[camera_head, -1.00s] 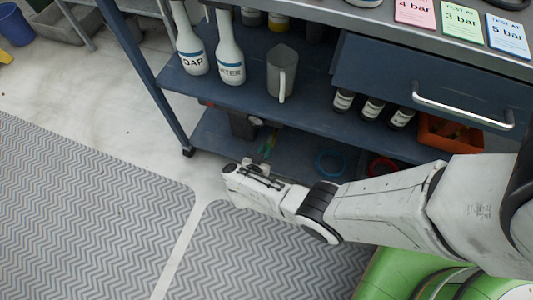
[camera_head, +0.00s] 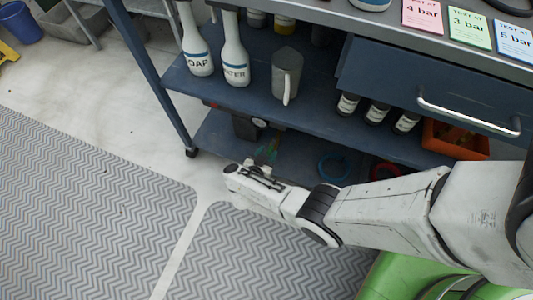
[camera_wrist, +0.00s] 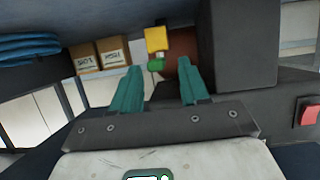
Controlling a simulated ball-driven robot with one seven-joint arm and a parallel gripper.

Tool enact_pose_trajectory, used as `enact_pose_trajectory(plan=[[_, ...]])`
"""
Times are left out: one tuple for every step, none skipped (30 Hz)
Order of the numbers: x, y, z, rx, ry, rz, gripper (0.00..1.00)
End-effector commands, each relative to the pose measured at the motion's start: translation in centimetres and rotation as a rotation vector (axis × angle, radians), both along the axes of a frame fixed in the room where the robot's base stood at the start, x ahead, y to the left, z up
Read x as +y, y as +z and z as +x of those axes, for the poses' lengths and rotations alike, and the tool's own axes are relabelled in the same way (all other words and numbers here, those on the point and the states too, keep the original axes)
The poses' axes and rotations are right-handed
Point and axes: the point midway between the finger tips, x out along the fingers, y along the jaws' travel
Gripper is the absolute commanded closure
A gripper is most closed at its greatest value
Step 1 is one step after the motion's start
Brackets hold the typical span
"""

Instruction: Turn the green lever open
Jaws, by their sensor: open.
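In the wrist view a small green piece (camera_wrist: 155,64), which looks like the green lever, shows beyond and between my fingertips, just under a yellow block (camera_wrist: 156,38). How the lever is turned is too small to tell. My gripper (camera_wrist: 159,67) has two teal fingers, spread apart, with nothing between them. The fingers look apart from the green piece. In the head view my arm reaches left past the blue cart, and the lever cannot be made out.
The blue cart (camera_head: 240,97) holds bottles, a grey jug (camera_head: 286,73) and an orange bin (camera_head: 455,138). A grey mat (camera_head: 85,215) covers the floor. In the wrist view a dark block (camera_wrist: 238,45) stands right of the fingers, cartons (camera_wrist: 98,55) left, and a red switch (camera_wrist: 308,111) far right.

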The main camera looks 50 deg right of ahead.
Motion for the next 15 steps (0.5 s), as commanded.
enact_pose_trajectory(plan=[[0.0, 0.0, 0.0, 0.001, 0.000, 0.000, 0.55], [0.1, 0.1, -0.1, 0.001, 0.000, 0.000, 0.55], [0.3, 0.2, -0.1, 0.001, 0.001, 0.000, 0.55], [0.5, 0.3, -0.1, 0.001, 0.002, 0.000, 0.55], [0.8, 0.5, -0.2, 0.001, 0.002, 0.000, 0.55], [1.2, 0.8, -0.3, 0.001, 0.003, 0.000, 0.55], [1.7, 1.0, -0.4, 0.001, 0.004, 0.001, 0.55], [2.1, 1.2, -0.5, 0.001, 0.004, 0.001, 0.55], [2.8, 1.6, -0.6, 0.002, 0.004, 0.000, 0.55], [3.3, 1.8, -0.7, 0.002, 0.006, 0.000, 0.55], [3.9, 2.1, -0.8, 0.002, 0.006, 0.000, 0.55], [4.6, 2.4, -1.0, 0.001, 0.006, 0.000, 0.55], [5.2, 2.6, -1.2, 0.001, 0.006, 0.001, 0.55], [5.7, 2.8, -1.3, 0.001, 0.005, 0.000, 0.55], [6.4, 3.0, -1.5, 0.000, 0.007, 0.000, 0.55]])
